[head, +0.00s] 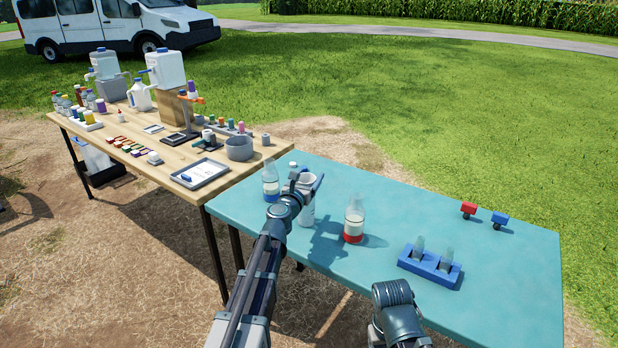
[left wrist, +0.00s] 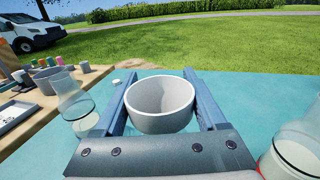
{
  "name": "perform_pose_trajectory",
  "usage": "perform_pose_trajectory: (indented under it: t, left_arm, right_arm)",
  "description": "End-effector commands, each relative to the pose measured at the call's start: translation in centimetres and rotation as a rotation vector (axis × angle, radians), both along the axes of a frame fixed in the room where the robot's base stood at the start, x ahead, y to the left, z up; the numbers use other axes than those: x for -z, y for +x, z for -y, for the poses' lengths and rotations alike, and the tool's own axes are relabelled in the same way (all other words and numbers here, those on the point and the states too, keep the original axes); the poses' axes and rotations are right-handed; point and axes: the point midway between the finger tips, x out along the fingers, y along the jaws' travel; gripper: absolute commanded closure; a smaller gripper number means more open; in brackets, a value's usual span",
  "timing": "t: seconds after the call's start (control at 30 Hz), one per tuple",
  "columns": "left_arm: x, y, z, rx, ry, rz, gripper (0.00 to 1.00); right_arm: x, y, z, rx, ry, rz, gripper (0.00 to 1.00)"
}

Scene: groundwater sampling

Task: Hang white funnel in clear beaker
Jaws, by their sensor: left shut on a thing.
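My left gripper (head: 309,183) is shut on a white round cup-like piece (head: 307,180), which I take to be the white funnel. In the left wrist view, the white piece (left wrist: 160,103) sits between the blue fingers with its wide mouth up; its lower end is hidden there. A clear vessel with a blue base (head: 271,183) stands to its left on the teal table. A clear vessel with a red base (head: 353,220) stands to its right. I cannot tell which is the clear beaker. My right gripper is not in view.
A blue rack (head: 429,266) holds two small clear vessels. A wooden table (head: 195,160) crowded with bottles and a tray stands left.

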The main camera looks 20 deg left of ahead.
Motion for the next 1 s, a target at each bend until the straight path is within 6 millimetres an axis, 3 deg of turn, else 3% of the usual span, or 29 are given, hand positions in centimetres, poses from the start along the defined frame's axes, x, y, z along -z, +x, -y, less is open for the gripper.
perform_pose_trajectory:
  t: [1.0]
  left_arm:
    - [2.1,0.0,0.0,0.0,0.0,0.0,0.79]
  right_arm:
    - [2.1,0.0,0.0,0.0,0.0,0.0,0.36]
